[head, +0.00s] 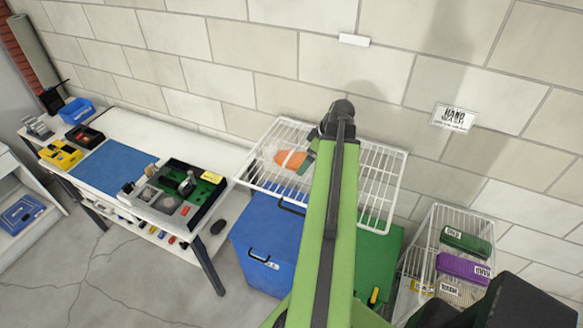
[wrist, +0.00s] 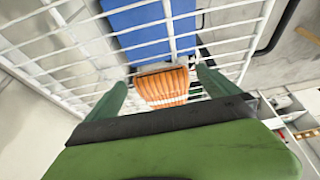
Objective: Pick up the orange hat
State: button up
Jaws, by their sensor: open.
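The orange hat (head: 288,160) lies on the white wire shelf (head: 262,172) in the head view, just left of my arm, which may hide part of it. In the wrist view the hat (wrist: 163,87) looks ribbed, with a pale band across its lower part. My gripper (wrist: 161,84) is open, with one green finger to each side of the hat in that view. I cannot tell whether the fingertips reach down beside the hat or are still above it. In the head view my arm mostly hides my gripper.
A blue bin (head: 265,245) and a green bin (head: 379,262) stand under the wire shelf. A workbench with a blue mat (head: 112,170) and trays is at left. A wire basket with labelled boxes (head: 462,268) is at right. The wall is close behind the shelf.

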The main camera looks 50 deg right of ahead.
jog(key=shift+x, duration=0.85)
jog(key=shift+r, duration=0.2)
jog(key=c, duration=1.3)
jog(key=shift+r, duration=0.1)
jog(key=r+p, duration=0.5)
jog(key=shift+s+d, duration=0.25)
jog(key=shift+s, duration=0.05)
jog(key=s+d+r+p, duration=0.2)
jog(key=s, duration=0.1)
jog(key=s+d+r+p, duration=0.1)
jog(key=s+d+p, duration=0.1)
jog(key=s, duration=0.1)
jog(key=s+d+r+p, duration=0.2)
jog(key=s, duration=0.1)
jog(key=shift+s+r, duration=0.1)
jog(key=shift+r, duration=0.3)
